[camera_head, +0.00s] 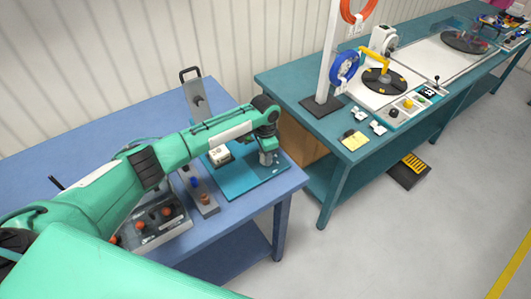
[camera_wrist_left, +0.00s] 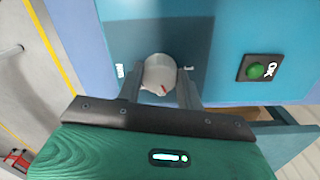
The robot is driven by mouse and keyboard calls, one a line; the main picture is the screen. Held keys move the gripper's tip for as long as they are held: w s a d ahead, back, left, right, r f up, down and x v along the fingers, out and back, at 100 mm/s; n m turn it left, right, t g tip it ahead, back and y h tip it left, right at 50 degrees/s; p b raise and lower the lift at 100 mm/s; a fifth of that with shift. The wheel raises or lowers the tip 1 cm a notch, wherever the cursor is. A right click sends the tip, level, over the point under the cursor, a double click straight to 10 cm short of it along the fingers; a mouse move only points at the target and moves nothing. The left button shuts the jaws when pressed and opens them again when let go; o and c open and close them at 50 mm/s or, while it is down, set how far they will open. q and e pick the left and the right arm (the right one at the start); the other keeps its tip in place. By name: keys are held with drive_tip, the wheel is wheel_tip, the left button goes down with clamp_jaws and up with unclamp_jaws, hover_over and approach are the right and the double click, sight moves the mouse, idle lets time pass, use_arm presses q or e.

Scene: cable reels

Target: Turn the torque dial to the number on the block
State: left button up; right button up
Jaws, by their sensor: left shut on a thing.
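The torque dial (camera_wrist_left: 160,73) is a round, light grey knob with a red mark near its lower right in the left wrist view. It sits on a teal-blue panel (camera_wrist_left: 225,30). My left gripper (camera_wrist_left: 160,88) has one finger on each side of the dial and is shut on it. In the head view my left gripper (camera_head: 268,158) points down over the teal panel, hiding most of the dial. A small white block (camera_head: 219,155) with dark markings stands beside the arm; I cannot read its number. My right gripper is not in view.
A green button (camera_wrist_left: 257,70) marked OK is on the panel to the right of the dial. A grey control box (camera_head: 157,222) with orange knobs and an upright grey plate with a handle (camera_head: 195,95) share the blue table (camera_head: 75,150). A teal bench (camera_head: 310,125) stands to the right.

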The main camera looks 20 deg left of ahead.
use_arm(q)
drive_tip(key=m, duration=0.4)
drive_tip(key=shift+w+m, duration=0.1)
drive_tip(key=shift+m, duration=0.3)
idle(0.4)
drive_tip(key=o, duration=1)
wheel_tip(320, 180, up, 14)
drive_tip(key=b, duration=0.3)
drive_tip(key=shift+w+b, duration=0.25)
drive_tip(key=shift+b, duration=0.15)
